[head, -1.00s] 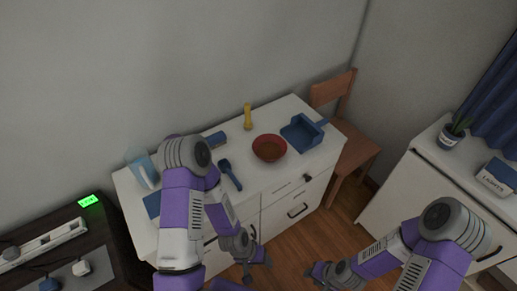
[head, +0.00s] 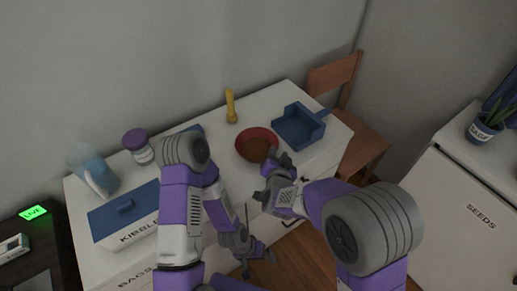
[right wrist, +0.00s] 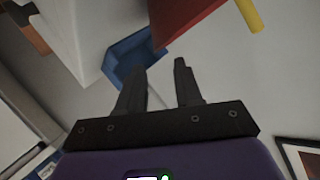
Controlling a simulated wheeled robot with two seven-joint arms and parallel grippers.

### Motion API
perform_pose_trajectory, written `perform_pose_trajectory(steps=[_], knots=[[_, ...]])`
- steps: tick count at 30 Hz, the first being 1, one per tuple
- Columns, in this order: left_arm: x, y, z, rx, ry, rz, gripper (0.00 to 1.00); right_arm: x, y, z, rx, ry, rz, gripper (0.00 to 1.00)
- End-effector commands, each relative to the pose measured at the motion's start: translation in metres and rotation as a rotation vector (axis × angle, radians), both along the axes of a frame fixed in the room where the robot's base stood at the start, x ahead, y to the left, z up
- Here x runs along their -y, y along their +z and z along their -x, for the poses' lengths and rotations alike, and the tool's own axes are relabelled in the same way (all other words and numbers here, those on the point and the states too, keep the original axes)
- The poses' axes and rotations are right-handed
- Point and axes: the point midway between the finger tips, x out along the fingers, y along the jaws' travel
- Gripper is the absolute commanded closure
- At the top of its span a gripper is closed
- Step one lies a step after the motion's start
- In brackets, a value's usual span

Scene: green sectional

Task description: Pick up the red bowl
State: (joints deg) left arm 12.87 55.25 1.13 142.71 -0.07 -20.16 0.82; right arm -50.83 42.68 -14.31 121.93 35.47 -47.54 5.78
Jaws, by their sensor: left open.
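The red bowl (head: 257,142) stands upright on the white cabinet top, its inside brownish. In the right wrist view its red side (right wrist: 188,22) shows at the top, beyond my fingers. My right gripper (head: 275,170) is at the near right side of the bowl, overlapping its rim in the head view; whether it touches I cannot tell. In the right wrist view the two fingers of this gripper (right wrist: 160,68) are apart with nothing between them. My left gripper (head: 260,260) is open and empty, low in front of the cabinet.
A blue dustpan (head: 298,126) lies right of the bowl, and a yellow object (head: 231,106) stands behind it. A blue-lidded kibble box (head: 110,215), a pitcher (head: 92,170) and a purple-lidded jar (head: 138,145) are at left. A wooden chair (head: 335,85) stands beyond the cabinet's right end.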

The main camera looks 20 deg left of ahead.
Motion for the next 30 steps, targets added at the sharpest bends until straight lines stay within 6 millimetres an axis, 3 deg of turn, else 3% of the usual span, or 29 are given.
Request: perform_pose_trajectory(steps=[13, 23, 30], knots=[[0.000, -0.019, 0.000, 0.000, 0.000, 0.000, 0.00, -0.013, -0.024, -0.052, -0.003, 0.001, 0.004, 0.65], [0.000, -0.019, 0.000, 0.000, 0.000, 0.000, 0.00, -0.015, -0.025, -0.060, -0.003, 0.001, 0.004, 0.65], [0.000, -0.019, 0.000, 0.000, 0.000, 0.000, 0.00, -0.015, -0.025, -0.060, -0.004, 0.001, 0.004, 0.99]])
